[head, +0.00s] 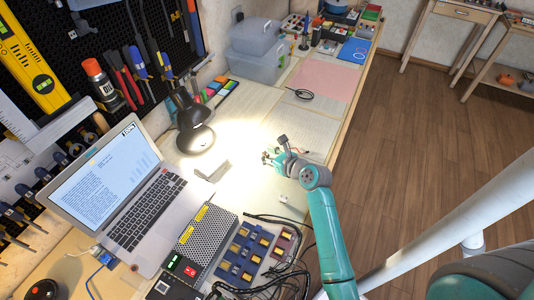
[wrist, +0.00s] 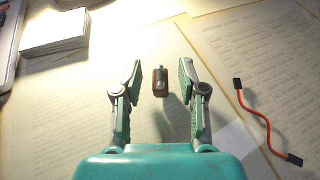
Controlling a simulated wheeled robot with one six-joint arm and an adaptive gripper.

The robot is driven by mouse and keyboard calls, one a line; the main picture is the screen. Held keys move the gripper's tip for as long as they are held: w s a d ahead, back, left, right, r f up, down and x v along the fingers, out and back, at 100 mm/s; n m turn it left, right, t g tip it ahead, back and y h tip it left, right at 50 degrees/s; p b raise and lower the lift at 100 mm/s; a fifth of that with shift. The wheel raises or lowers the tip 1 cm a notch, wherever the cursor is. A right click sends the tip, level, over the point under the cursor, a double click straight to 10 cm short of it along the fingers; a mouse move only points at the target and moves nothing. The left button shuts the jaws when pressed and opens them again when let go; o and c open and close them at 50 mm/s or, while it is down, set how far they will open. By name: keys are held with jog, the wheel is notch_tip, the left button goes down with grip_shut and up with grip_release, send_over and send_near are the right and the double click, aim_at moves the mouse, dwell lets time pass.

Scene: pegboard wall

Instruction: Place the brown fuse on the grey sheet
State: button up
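The brown fuse (wrist: 160,82) is a small dark brown block with a pale metal top. In the wrist view it lies on printed paper, between and slightly beyond my fingertips, with a gap on both sides. My gripper (wrist: 159,72) is open and empty above the paper. In the head view my gripper (head: 268,157) is over the brightly lit papers, and I cannot make out the fuse there. A light grey sheet (head: 262,262) seems to lie under the blue blocks at the front of the bench; I cannot tell for sure that it is the grey sheet.
A red-orange cable (wrist: 262,122) with black ends lies right of my gripper. A white stack (wrist: 54,31) is at upper left. The laptop (head: 125,195), lamp (head: 195,135) and perforated metal box (head: 207,237) stand left. A pink mat (head: 328,79) at the back is mostly clear.

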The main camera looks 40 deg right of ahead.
jog(key=shift+s+r, duration=0.1)
jog(key=shift+r, duration=0.1)
jog(key=v, duration=1.1)
jog(key=shift+s+r, duration=0.2)
jog(key=shift+s, duration=0.15)
